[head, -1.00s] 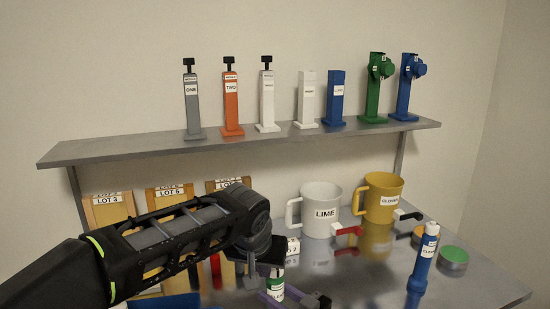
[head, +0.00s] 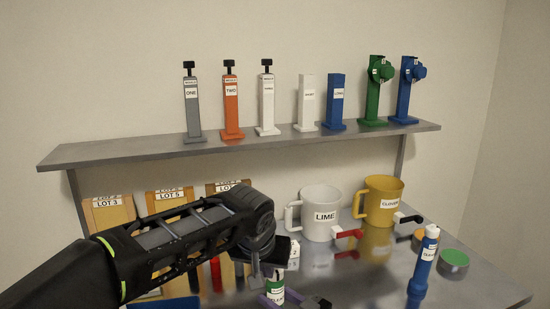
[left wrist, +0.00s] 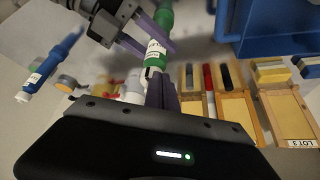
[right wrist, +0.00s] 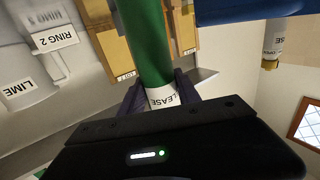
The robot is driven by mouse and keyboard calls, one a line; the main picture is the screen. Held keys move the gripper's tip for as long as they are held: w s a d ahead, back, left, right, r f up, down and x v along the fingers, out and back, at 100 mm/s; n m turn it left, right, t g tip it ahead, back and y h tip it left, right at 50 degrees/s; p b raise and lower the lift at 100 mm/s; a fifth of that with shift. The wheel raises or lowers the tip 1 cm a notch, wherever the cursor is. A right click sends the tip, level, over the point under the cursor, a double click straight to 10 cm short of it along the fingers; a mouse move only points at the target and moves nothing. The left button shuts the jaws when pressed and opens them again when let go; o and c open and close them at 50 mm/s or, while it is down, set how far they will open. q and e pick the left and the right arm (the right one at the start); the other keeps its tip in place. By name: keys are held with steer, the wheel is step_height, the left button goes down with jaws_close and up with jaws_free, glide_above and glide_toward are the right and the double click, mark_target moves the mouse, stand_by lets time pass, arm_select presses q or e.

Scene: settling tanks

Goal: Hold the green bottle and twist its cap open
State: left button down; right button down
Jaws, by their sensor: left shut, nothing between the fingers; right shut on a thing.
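The green bottle (head: 275,287) with a white label is at the lower middle of the head view, partly hidden by my arms. In the left wrist view the bottle (left wrist: 163,20) stands between the purple fingers of my right gripper (left wrist: 150,38). My right gripper (right wrist: 163,95) is shut on the bottle (right wrist: 147,42), with its white label between the fingers in the right wrist view. My left gripper (left wrist: 160,92) is shut and empty, with its fingertips close to the bottle's end. I cannot tell whether they touch.
A white LIME mug (head: 320,215) and a yellow mug (head: 381,203) stand behind to the right. A blue bottle (head: 423,265) and a green-topped round tin (head: 453,261) are at right. Wooden LOT boxes (head: 108,213) stand at left. A wall shelf (head: 260,143) holds several upright pieces.

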arm_select(q)
steer(key=shift+s+d, duration=0.15)
steer(key=shift+d, duration=0.85)
stand_by(0.8)
steer(key=shift+s, duration=0.1)
steer(key=shift+s, duration=0.3)
stand_by(0.4)
step_height(320, 180, up, 6)
stand_by(0.4)
